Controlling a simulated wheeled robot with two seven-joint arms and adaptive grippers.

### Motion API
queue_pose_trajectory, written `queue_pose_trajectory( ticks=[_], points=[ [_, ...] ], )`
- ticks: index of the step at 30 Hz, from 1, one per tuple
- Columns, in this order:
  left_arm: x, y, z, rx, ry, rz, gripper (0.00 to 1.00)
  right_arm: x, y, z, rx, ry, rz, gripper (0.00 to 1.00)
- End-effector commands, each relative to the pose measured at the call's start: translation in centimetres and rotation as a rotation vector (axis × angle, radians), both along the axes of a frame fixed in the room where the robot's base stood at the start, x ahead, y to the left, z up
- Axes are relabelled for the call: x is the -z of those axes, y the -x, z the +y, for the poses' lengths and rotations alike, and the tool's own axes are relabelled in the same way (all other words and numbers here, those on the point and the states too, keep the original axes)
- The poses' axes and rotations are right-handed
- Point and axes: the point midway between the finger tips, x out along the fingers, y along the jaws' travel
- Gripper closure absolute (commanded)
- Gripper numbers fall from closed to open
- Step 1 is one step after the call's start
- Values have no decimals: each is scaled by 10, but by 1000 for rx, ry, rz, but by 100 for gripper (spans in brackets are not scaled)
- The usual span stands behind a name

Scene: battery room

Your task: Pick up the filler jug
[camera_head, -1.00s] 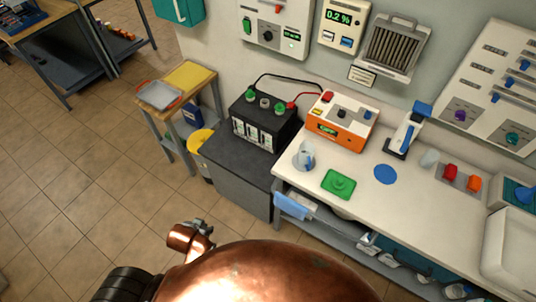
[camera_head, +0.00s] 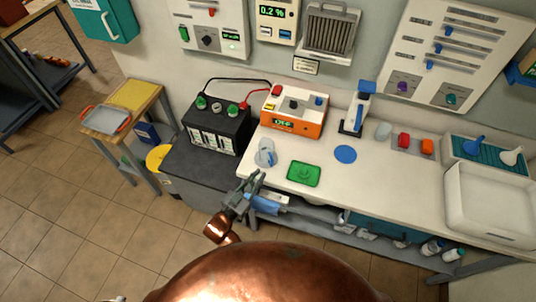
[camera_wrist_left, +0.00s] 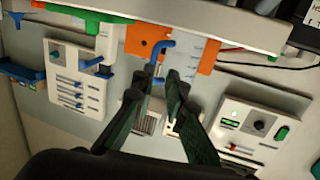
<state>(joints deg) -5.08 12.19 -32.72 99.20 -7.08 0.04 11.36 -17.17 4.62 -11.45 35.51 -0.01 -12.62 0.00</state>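The filler jug (camera_head: 264,156) is a small clear vessel with a blue handle. It stands upright at the left front of the white bench (camera_head: 400,185), beside a green tray (camera_head: 304,173). In the left wrist view, which is upside down, the jug (camera_wrist_left: 198,52) shows scale marks and its blue part in front of the orange charger. My left gripper (camera_head: 252,180) is just in front of the bench edge, below the jug in the picture. Its fingers (camera_wrist_left: 162,86) are apart and empty, with the jug beyond their tips. My right gripper is out of view.
A black battery (camera_head: 217,128) with cables stands left of the orange charger (camera_head: 294,112). A blue disc (camera_head: 345,154), a blue-and-white upright tool (camera_head: 357,110) and red and orange caps are further right. A white sink (camera_head: 490,205) is at the right end.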

Motion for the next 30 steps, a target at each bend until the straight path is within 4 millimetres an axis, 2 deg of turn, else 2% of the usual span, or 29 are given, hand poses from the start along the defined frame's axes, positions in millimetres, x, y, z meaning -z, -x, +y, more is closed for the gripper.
queue_pose_trajectory(
  ticks=[3, 11, 21, 30],
  points=[
    [-5, -2, -13, 31, 15, -35, 88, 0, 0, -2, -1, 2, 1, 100],
    [-7, -24, -29, 35, 20, -40, 88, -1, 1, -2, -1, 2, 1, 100],
    [-8, -62, -52, 33, 19, -39, 88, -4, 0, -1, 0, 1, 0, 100],
    [-7, -65, -54, 33, 18, -39, 88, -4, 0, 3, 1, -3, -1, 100]
  ],
)
